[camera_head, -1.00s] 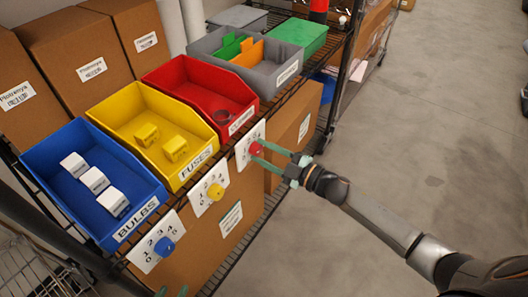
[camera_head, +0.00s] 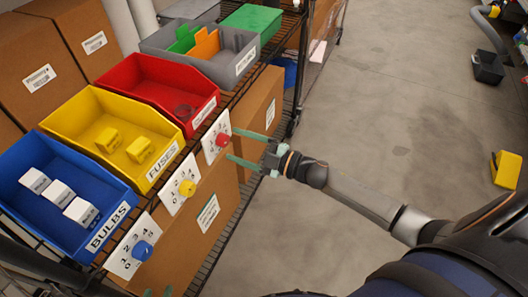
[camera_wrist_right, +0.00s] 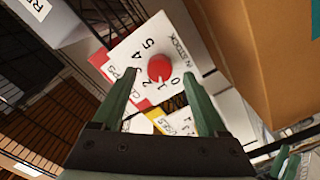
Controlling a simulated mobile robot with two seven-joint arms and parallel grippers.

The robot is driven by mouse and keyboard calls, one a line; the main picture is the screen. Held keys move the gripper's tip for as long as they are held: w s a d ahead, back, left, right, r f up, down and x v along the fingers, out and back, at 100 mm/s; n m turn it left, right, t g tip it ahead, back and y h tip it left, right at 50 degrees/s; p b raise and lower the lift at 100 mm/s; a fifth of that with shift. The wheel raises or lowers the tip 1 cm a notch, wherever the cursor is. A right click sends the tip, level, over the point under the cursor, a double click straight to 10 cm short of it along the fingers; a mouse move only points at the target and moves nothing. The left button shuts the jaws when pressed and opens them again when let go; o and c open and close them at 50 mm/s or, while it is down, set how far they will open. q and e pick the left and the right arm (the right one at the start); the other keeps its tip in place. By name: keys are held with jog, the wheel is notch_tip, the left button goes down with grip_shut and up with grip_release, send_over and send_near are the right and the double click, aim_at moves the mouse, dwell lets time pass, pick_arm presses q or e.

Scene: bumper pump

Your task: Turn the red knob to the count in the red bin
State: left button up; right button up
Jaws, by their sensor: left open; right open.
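The red knob (camera_head: 222,140) sits on a white numbered plate under the red bin (camera_head: 127,75). In the right wrist view the red knob (camera_wrist_right: 160,68) has digits 0 to 5 around it. Its pale mark seems to face the 1. My right gripper (camera_head: 231,144) is open, its green fingers on either side of the knob; I cannot tell whether they touch it.
The yellow bin (camera_head: 62,112) with a yellow knob (camera_head: 187,188) and the blue bin (camera_head: 25,206) with a blue knob (camera_head: 142,251) stand alongside. A cardboard box (camera_head: 262,108) is on the shelf below. The floor to the right is mostly clear.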

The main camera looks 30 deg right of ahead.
pick_arm(q)
jog(key=shift+r+p, duration=0.25)
jog(key=shift+p, duration=0.05)
pick_arm(e)
jog(key=v, duration=1)
pick_arm(q)
jog(key=shift+d, duration=0.15)
pick_arm(e)
jog(key=shift+d, duration=0.1)
